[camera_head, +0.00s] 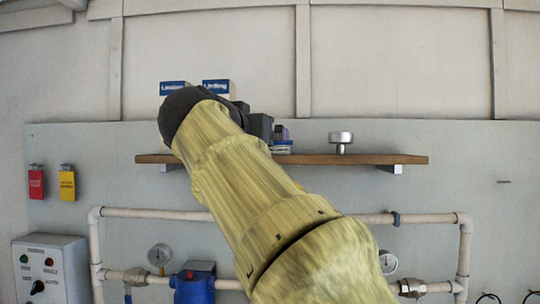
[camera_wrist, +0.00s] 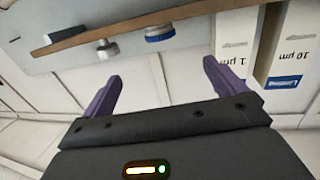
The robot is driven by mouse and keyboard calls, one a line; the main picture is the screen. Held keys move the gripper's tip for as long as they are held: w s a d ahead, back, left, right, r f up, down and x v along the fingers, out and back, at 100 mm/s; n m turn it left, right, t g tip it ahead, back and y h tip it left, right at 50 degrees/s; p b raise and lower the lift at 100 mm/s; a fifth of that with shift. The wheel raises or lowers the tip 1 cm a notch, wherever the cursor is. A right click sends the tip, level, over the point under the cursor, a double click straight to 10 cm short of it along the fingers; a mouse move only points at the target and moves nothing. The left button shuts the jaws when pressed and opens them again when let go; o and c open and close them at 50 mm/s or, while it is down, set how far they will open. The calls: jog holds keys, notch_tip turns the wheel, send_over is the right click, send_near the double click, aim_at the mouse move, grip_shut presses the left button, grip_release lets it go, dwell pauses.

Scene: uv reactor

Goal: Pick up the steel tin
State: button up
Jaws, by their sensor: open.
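A low round tin with a blue band and a pale metallic face (camera_wrist: 160,34) sits on the wooden shelf; I take it as the steel tin. It shows in the head view (camera_head: 282,148) beside my gripper, partly hidden. My gripper (camera_wrist: 160,70) is open and empty, its purple fingers apart. In the wrist view, which looks upside down, the tin lies beyond the fingertips, about midway between them, and touches neither. In the head view my forearm and wrist cover most of the gripper.
A silver knob-shaped piece (camera_head: 341,139) stands on the shelf (camera_head: 375,159) right of the tin; it also shows in the wrist view (camera_wrist: 107,48). White-and-blue boxes (camera_wrist: 285,50) stand close to one finger. Pipes (camera_head: 430,218) and gauges run below. The shelf's right end is clear.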

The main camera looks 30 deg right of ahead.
jog(key=shift+w+d, duration=0.1)
jog(key=shift+w, duration=0.05)
jog(key=p, duration=0.7)
send_near(278, 148)
jog(key=w+d, duration=0.1)
jog(key=w+d+r, duration=0.1)
jog(key=w+d, duration=0.1)
jog(key=w, duration=0.1)
jog(key=shift+d+r, duration=0.15)
jog(key=shift+r, duration=0.25)
jog(key=shift+w+d+f, duration=0.1)
jog(key=shift+d+f, duration=0.05)
jog(key=shift+b, duration=0.3)
